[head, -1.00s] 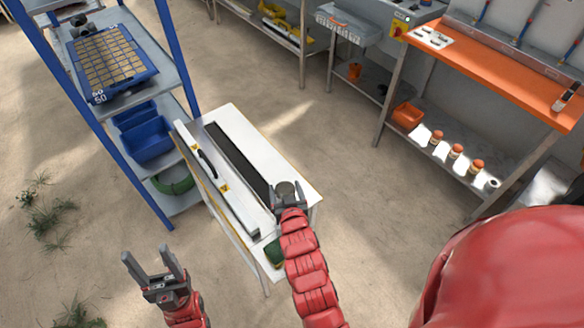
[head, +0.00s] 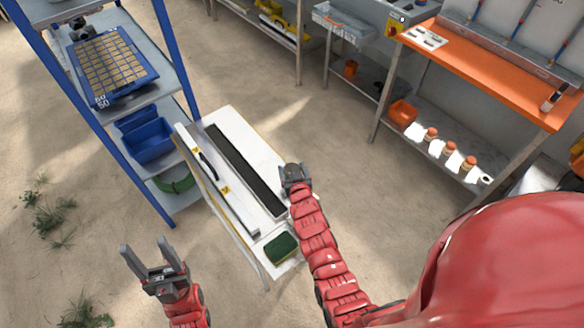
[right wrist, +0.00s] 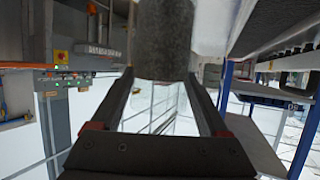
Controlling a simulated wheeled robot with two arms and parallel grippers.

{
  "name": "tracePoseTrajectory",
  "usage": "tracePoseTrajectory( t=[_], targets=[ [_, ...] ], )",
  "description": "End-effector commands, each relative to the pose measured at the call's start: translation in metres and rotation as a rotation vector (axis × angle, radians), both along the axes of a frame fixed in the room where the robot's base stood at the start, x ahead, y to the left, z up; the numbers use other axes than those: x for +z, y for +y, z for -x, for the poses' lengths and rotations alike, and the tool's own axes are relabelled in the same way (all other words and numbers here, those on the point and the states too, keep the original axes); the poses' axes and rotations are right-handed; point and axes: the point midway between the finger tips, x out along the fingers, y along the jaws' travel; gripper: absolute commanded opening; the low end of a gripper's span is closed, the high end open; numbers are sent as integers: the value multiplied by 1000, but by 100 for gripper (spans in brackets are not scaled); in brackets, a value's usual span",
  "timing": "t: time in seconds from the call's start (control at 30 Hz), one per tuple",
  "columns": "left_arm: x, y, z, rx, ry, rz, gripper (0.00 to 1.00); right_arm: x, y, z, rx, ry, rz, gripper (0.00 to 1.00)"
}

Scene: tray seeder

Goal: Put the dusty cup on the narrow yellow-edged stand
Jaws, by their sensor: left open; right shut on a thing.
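The narrow yellow-edged stand (head: 243,127) is a white-topped table in the middle of the head view. My right gripper (head: 293,175) is shut on the dusty cup (head: 291,169), at the stand's right edge; I cannot tell how high above the top it is. In the right wrist view the cup (right wrist: 163,40) is a mottled grey cylinder between the two fingers. The gripper and arm hide the stand's right corner. My left gripper (head: 147,260) is open and empty, left of the stand's near end.
On the stand lie a long dark strip (head: 245,168), a white bar with a black handle (head: 215,180) and a green sponge (head: 281,248). A blue-posted shelf (head: 165,75) stands close on the left. An orange bench (head: 480,75) is at the right, with open floor between.

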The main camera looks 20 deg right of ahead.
Motion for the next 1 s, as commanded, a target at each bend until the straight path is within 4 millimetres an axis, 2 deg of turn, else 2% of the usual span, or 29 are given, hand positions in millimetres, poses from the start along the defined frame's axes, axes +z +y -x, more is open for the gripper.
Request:
tracePoseTrajectory(
  t=[0.37,0.4,0.5,0.87,1.0],
  targets=[
    [-5,0,0,0,0,0,60,-4,0,0,0,-2,0,14],
    [-5,0,0,0,0,0,60,-4,0,0,0,-2,0,80],
    [-4,0,0,0,0,0,60,-3,0,0,0,-1,0,98],
    [1,0,0,0,0,0,60,2,1,1,0,-1,1,100],
    [-4,0,0,0,0,0,60,3,2,14,0,-1,0,100]
  ],
)
